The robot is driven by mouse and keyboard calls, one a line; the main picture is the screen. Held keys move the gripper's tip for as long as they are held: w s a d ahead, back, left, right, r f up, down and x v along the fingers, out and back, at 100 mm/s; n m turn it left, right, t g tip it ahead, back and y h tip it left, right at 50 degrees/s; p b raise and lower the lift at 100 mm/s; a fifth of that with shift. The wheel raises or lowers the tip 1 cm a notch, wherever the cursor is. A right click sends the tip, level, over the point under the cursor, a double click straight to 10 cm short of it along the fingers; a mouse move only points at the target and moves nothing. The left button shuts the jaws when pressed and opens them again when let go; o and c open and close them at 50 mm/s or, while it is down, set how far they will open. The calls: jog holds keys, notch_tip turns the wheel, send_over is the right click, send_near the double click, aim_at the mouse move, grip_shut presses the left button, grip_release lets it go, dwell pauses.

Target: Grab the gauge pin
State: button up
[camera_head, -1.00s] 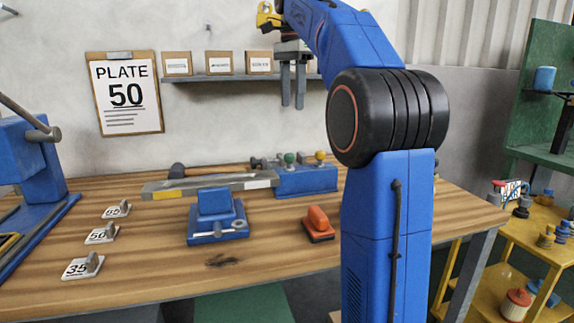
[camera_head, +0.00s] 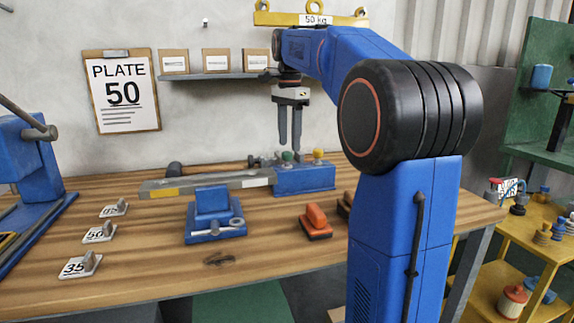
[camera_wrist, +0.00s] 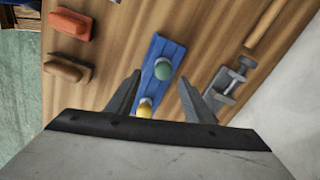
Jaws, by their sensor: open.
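Two knobbed pins, one with a green knob (camera_head: 287,156) and one with a yellow knob (camera_head: 318,153), stand in a blue block (camera_head: 305,180) at the back of the bench. In the wrist view the green knob (camera_wrist: 163,70) and yellow knob (camera_wrist: 145,110) show between the fingers. Small grey upright pieces stand on cards marked 35 (camera_head: 76,268), 50 (camera_head: 97,236) and 65 (camera_head: 112,210) at the left. I cannot tell for certain which is the gauge pin. My gripper (camera_head: 290,146) is open and empty, its fingers pointing down above the blue block.
A long grey bar (camera_head: 215,183) lies left of the blue block. A blue fixture (camera_head: 213,215) and an orange-handled block (camera_head: 316,222) sit in front. In the wrist view a grey clamp (camera_wrist: 230,80) lies right of the block. A yellow 50 kg bar (camera_head: 310,19) hangs above the arm.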

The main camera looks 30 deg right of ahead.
aim_at(287, 151)
jog(key=shift+w+a+f, duration=0.1)
jog(key=shift+w+f, duration=0.05)
jog(key=shift+f, duration=1.15)
jog(key=shift+w+a+f, duration=0.1)
jog(key=shift+w+f, duration=0.05)
jog(key=shift+f, duration=1.1)
grip_shut()
